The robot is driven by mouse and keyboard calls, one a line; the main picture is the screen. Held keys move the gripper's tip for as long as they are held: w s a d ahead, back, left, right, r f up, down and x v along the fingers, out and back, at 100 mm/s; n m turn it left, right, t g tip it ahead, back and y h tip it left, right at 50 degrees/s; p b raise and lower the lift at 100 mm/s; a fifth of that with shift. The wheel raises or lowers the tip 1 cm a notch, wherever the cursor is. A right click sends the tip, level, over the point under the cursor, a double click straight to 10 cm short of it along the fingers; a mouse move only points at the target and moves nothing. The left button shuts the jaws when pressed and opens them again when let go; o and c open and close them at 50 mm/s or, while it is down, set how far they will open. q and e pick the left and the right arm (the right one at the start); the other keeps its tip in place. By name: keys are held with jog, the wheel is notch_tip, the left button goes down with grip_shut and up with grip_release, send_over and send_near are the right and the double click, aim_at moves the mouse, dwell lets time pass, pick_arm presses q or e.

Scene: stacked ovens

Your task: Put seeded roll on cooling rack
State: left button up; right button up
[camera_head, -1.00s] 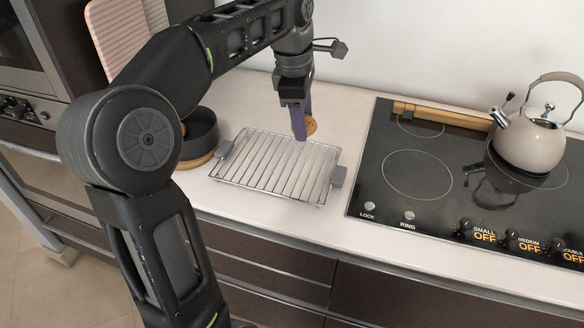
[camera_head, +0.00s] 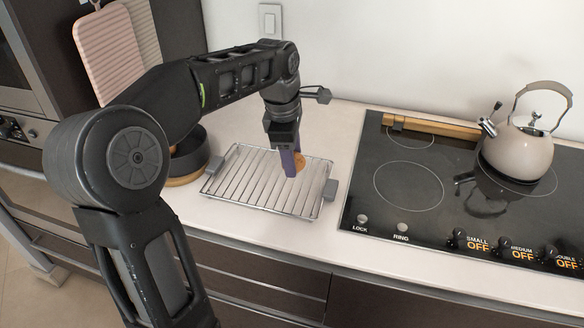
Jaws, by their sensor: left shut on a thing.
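The seeded roll (camera_head: 299,162) is a small brown piece, mostly hidden behind the purple fingers of my left gripper (camera_head: 290,175). The left gripper points down and is shut on the roll. It shows over the back right part of the cooling rack (camera_head: 250,187), a silver wire rack with grey end handles on the counter. I cannot tell whether the roll touches the wires. My right gripper is not in view.
A dark round pot (camera_head: 188,160) stands left of the rack, partly behind my left arm. Cutting boards (camera_head: 110,50) lean at the back left.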

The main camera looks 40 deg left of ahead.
pick_arm(q)
jog(key=shift+f, duration=1.85)
jog(key=shift+f, duration=0.15)
jog(key=o, duration=1.4)
jog(key=r, duration=0.4)
jog(key=s+r, duration=0.1)
jog(key=r, duration=0.3)
jog(key=s+r, duration=0.1)
jog(key=r, duration=0.3)
jog(key=shift+a+r, duration=0.1)
jog(key=shift+a, duration=0.05)
